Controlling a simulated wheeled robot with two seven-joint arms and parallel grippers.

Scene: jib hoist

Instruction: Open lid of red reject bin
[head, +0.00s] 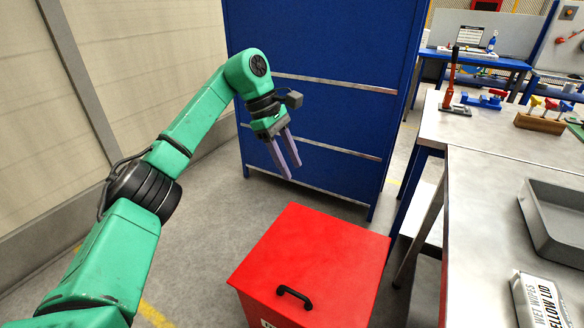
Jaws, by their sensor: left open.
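The red reject bin (318,262) stands on the floor at the lower middle of the head view. Its lid (330,245) is flat and shut, with a black handle (294,296) near its front edge. My left gripper (288,172) is open and empty, fingers pointing down, above and behind the bin in the picture, apart from the lid and handle. The lower part of the bin is cut off by the frame. My right gripper does not show.
A blue cabinet (320,50) with metal rails stands behind the bin. Metal workbenches (485,205) are on the right, with a grey tray (560,215) and a wipes pack (540,300). A pale wall (150,60) is on the left. Grey floor (215,230) is free left of the bin.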

